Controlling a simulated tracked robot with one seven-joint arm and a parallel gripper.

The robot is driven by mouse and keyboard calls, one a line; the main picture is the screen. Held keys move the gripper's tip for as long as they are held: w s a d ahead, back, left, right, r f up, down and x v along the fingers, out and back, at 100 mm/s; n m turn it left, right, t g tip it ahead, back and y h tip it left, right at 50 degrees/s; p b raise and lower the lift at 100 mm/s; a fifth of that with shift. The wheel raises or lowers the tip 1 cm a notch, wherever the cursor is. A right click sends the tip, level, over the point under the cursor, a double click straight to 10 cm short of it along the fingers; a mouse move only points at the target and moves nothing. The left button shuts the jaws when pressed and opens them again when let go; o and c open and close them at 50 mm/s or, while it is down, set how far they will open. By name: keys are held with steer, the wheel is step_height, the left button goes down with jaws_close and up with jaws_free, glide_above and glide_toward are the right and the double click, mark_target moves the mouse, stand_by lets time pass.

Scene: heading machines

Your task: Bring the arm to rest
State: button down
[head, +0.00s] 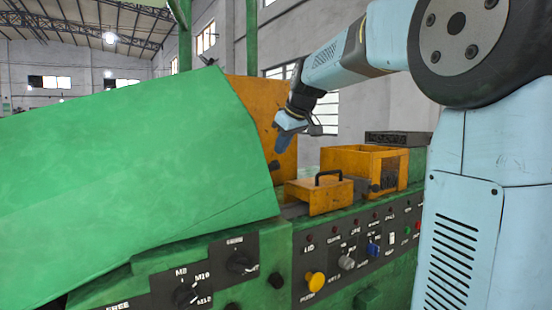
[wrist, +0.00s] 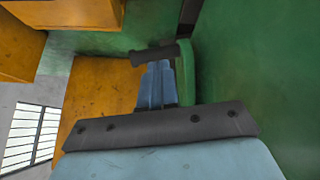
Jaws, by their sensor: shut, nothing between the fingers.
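My arm reaches from the right in the head view, over the heading machine's front panel. My gripper (head: 283,142) points down in front of an upright orange plate (head: 256,105), beside the edge of the large green cover (head: 140,165). In the wrist view, my gripper (wrist: 157,68) shows as blue fingers close together, with nothing visible between them. A dark handle end (wrist: 154,55) shows by the fingertips in the wrist view; I cannot tell whether they touch.
An orange box with a black handle (head: 318,194) sits below and right of my gripper. A larger orange open housing (head: 365,168) stands behind it. The control panel (head: 365,250) with knobs and buttons runs along the front. Open air lies above the machine.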

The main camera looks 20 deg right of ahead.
steer(key=s+f+m, duration=0.1)
steer(key=s+f, duration=0.1)
steer(key=s, duration=0.6)
steer(key=s+f+m, duration=0.2)
steer(key=s+f, duration=0.1)
steer(key=s, duration=0.5)
steer(key=s+f+m+g+h, duration=0.1)
steer(key=s+f+m+h, duration=0.1)
steer(key=s+f, duration=1.2)
steer(key=shift+s+f+m, duration=0.15)
steer(key=shift+s+m, duration=0.55)
steer(key=shift+s, duration=0.4)
